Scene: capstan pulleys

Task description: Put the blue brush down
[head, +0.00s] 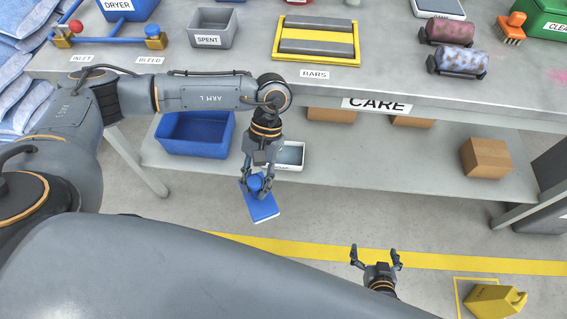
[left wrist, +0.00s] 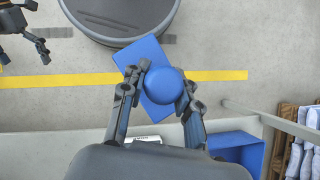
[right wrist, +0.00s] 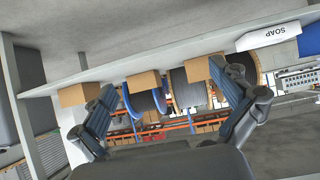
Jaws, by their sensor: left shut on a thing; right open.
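The blue brush (head: 262,207) has a flat blue block and a round knob, and hangs in the air in front of the bench's lower shelf. My left gripper (head: 258,186) is shut on the brush's knob. In the left wrist view the brush (left wrist: 150,62) sits between the fingertips (left wrist: 168,85), its block tilted across the view. My right gripper (head: 376,257) is open and empty, low over the floor near the yellow line. In the right wrist view its fingers (right wrist: 178,105) are spread with nothing between them.
The bench (head: 240,70) carries a grey SPENT bin (head: 212,28), a yellow BARS tray (head: 317,61) and two rollers (head: 457,61). A yellow wedge (head: 495,300) stands on the floor.

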